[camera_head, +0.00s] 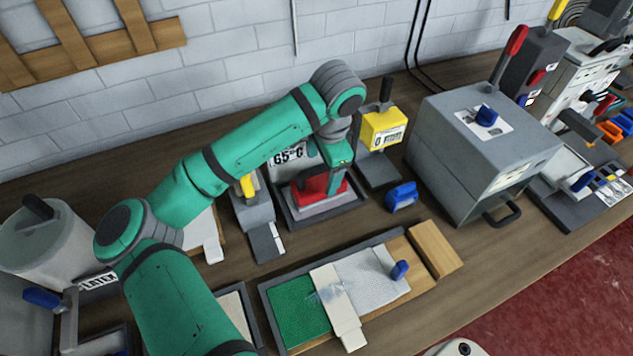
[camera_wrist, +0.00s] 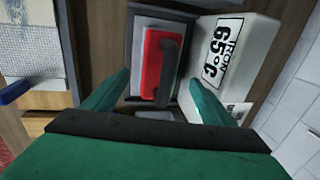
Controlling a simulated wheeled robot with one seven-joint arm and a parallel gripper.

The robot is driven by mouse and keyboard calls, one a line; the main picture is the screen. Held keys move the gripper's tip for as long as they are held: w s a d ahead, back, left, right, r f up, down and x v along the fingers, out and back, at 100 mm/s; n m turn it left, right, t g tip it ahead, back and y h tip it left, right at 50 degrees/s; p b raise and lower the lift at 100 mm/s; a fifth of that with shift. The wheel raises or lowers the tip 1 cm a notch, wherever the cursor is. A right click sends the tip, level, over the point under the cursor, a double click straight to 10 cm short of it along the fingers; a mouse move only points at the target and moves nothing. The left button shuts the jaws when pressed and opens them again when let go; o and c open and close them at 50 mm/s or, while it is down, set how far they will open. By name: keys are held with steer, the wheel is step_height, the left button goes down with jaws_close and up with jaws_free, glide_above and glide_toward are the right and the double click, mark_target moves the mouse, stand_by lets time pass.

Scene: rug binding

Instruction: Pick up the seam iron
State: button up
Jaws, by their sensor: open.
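The seam iron (camera_head: 310,186) is red with a dark handle and rests in a grey tray (camera_head: 326,220) beside a pale block marked 65°C (camera_head: 287,156). In the wrist view the iron (camera_wrist: 152,60) lies ahead of the fingers, with its dark handle (camera_wrist: 168,68) along its right side. My gripper (camera_head: 330,170) is just above the iron in the head view and hides part of it. In the wrist view my open gripper (camera_wrist: 157,92) has one green finger on each side, with nothing between the tips. I cannot tell whether a finger touches the iron.
A yellow-headed stand (camera_head: 382,130) and a blue object (camera_head: 402,197) are right of the tray. A large grey box (camera_head: 450,150) stands farther right. A yellow-handled grey device (camera_head: 252,205) is close left. A framed mat board (camera_head: 285,310) lies in front. The wall is behind.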

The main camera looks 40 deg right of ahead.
mark_target(319, 182)
steer(key=shift+w+f, duration=0.15)
steer(key=shift+f, duration=0.9)
steer(key=shift+w+f, duration=0.2)
steer(key=shift+f, duration=0.85)
steer(key=shift+w+f, duration=0.15)
steer(key=shift+f, duration=0.9)
jaws_close()
steer(key=shift+r, duration=0.1)
steer(key=shift+r, duration=0.55)
step_height(319, 182, up, 2)
steer(key=shift+d+r, duration=0.1)
steer(key=shift+r, duration=0.05)
steer(key=s+d+r, duration=0.4)
steer(key=s+r, duration=0.5)
steer(key=s, duration=0.4)
steer(key=shift+d+r, duration=0.15)
steer(key=shift+r, duration=0.1)
steer(key=shift+s, duration=0.1)
